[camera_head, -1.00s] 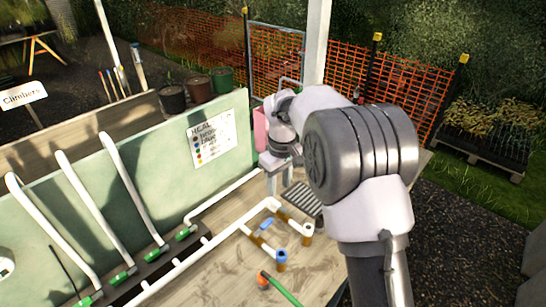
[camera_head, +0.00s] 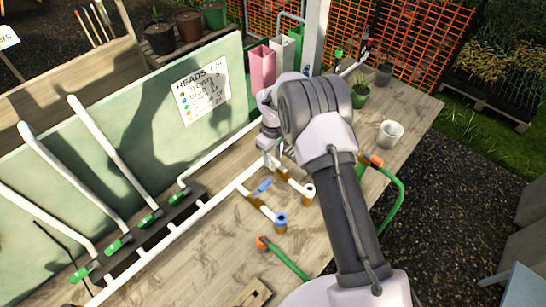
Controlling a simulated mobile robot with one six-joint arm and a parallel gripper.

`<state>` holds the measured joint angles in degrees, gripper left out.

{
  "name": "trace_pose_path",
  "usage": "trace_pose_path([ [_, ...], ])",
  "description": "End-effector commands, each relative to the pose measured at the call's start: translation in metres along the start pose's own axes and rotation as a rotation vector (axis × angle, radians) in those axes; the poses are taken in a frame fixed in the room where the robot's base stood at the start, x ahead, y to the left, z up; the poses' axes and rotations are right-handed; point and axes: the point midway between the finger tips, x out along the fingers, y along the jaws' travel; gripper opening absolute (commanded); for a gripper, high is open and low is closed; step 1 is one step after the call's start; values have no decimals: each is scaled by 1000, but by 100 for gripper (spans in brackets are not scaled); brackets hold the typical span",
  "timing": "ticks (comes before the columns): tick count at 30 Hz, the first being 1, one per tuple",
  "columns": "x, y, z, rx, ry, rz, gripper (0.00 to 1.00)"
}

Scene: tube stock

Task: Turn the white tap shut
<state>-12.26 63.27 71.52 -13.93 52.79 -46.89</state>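I cannot make out the white tap for certain; my gripper and wrist cover the spot beside the upper pipe branch. My gripper (camera_head: 270,158) points down at the white pipe run (camera_head: 222,194), close above the branch that ends in a brown-ringed white outlet (camera_head: 308,192). Its fingertips are small and partly hidden, so I cannot tell whether they are open, shut or touching anything. A blue tap handle (camera_head: 264,186) sits on the neighbouring branch, which ends in a blue-ringed outlet (camera_head: 281,221), just below my gripper in the picture.
Several white pipes with green valves (camera_head: 150,219) stand at the left. A green hose with orange ends (camera_head: 288,263) lies in front. A white cup (camera_head: 390,134), a potted plant (camera_head: 360,95) and a pink container (camera_head: 262,66) stand behind. The front tabletop (camera_head: 215,255) is mostly clear.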

Motion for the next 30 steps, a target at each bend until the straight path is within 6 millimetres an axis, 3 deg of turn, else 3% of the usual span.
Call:
trace_pose_path([
  [9, 5, 0, 0, 0, 1, 1, 38],
  [15, 4, 0, 0, 0, 1, 1, 1],
  [30, 4, 0, 0, 0, 1, 1, 0],
])
